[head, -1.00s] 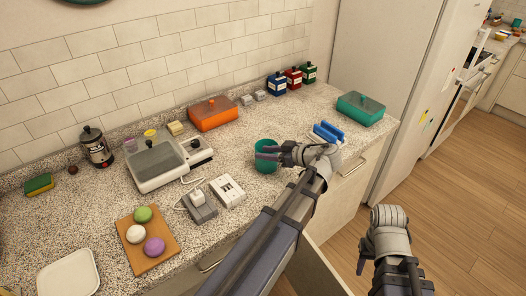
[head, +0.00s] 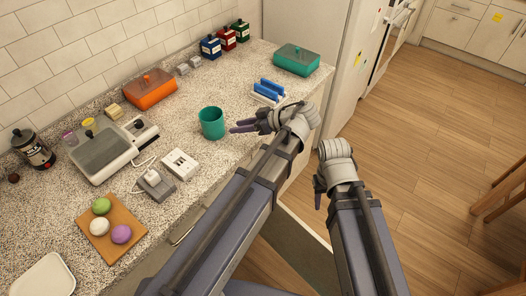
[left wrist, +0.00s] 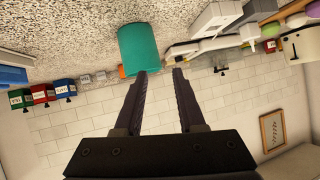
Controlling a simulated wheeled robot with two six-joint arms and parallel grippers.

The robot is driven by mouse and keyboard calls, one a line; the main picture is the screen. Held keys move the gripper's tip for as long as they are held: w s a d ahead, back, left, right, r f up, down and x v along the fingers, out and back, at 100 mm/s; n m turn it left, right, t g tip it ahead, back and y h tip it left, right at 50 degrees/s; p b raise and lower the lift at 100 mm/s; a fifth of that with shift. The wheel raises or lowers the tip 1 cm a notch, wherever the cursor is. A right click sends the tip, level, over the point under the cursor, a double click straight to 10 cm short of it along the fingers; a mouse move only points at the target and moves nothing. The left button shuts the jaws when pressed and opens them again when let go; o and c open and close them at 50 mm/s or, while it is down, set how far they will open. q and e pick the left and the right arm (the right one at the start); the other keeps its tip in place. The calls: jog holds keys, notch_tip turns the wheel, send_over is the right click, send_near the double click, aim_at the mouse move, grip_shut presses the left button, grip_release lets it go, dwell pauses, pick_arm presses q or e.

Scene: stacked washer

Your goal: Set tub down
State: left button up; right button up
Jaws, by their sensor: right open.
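A teal open cup-like tub (head: 212,123) stands upright on the speckled counter (head: 215,165). My left gripper (head: 236,127) is just to its right, with its fingers pointing at it and a small gap between. In the left wrist view the gripper (left wrist: 159,72) is open with nothing between its fingers, and the teal tub (left wrist: 138,48) is beyond the tip of the left-hand finger. A teal lidded box (head: 297,60) and an orange lidded box (head: 150,89) stand further back. My right gripper (head: 318,190) is open and empty, over the floor beside the counter.
A blue-and-white rack (head: 268,92) stands behind my left gripper. White switch boxes (head: 180,164), a grey-lidded appliance (head: 107,148) and a board with colored rounds (head: 112,228) are to the left. Bare counter lies behind the tub. A fridge (head: 330,45) stands at the counter's far end.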

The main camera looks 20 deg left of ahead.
pick_arm(q)
jog(key=s+d+f+m+h, duration=0.5)
jog(key=s+d+m, duration=0.1)
jog(key=d+m, duration=0.2)
jog(key=s+d+f+m+g+h, duration=0.1)
jog(key=s+d+f+m+h, duration=0.5)
jog(key=d+m, duration=0.3)
jog(key=shift+s+d+m, duration=0.3)
jog(key=shift+s+m, duration=0.05)
jog(key=shift+m, duration=0.55)
